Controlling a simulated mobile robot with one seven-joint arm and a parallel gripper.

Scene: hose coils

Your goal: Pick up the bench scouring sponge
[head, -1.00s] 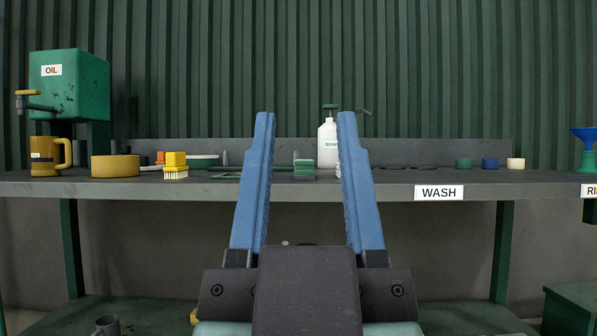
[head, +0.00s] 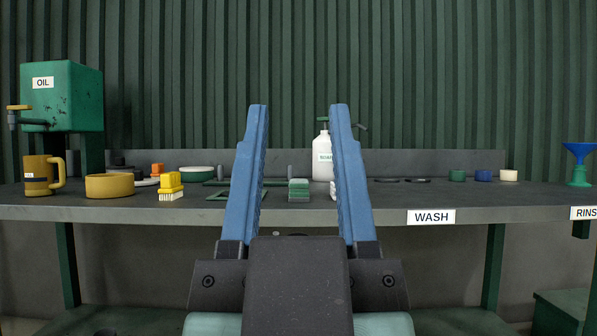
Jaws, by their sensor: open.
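What looks like the scouring sponge is a small green block with a paler lower layer (head: 298,190). It lies on the grey bench (head: 380,200), near the front edge in the middle. My gripper (head: 298,112) is open and empty, its two blue fingers pointing up in the picture. The sponge shows in the gap between the fingers, apart from both. The fingers are nearer to the camera, and how far they are from the sponge is hard to tell.
A white soap bottle (head: 322,158) stands behind, partly hidden by the right finger. To the left are a yellow brush (head: 171,187), a yellow bowl (head: 110,187), a mustard jug (head: 38,176) and a green oil tank (head: 62,97). Small cups and a blue funnel (head: 578,152) stand right.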

